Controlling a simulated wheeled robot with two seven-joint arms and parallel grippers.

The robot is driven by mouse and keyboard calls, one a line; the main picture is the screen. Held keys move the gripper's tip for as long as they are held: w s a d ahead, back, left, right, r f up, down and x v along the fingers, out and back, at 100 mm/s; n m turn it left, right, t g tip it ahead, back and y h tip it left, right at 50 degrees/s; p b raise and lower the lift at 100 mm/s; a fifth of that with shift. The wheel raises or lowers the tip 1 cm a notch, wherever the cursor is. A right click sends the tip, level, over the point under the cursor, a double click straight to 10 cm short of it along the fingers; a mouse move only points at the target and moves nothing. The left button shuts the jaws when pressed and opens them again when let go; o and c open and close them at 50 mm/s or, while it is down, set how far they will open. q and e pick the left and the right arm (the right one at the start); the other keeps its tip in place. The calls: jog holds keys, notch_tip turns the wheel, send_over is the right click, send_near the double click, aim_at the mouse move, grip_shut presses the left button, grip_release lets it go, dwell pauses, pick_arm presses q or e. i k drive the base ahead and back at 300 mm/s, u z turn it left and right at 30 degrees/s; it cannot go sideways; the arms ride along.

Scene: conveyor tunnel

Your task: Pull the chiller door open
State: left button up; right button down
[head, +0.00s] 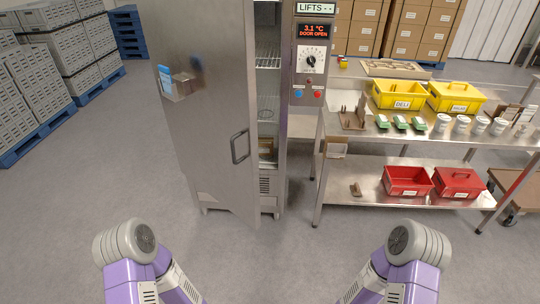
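The chiller door (207,120) is a tall steel panel and stands part open. Its dark handle (240,147) is near the door's right edge. Right of that edge, a gap shows the chiller's inside, with wire shelves (268,58) and a brown item low down. The display (314,31) on the control panel reads 3.1 °C and DOOR OPEN. Both of my arms show only as purple and grey links at the bottom, well short of the door. Neither gripper is in view.
A steel table (352,140) right of the chiller holds yellow bins (398,95), green items and white tubs. Red bins (407,181) sit on its lower shelf. Grey crates (33,85) on blue pallets stand at left. The floor before the door is clear.

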aim_at(210, 44)
jog(key=z, duration=0.35)
jog(key=i, duration=0.95)
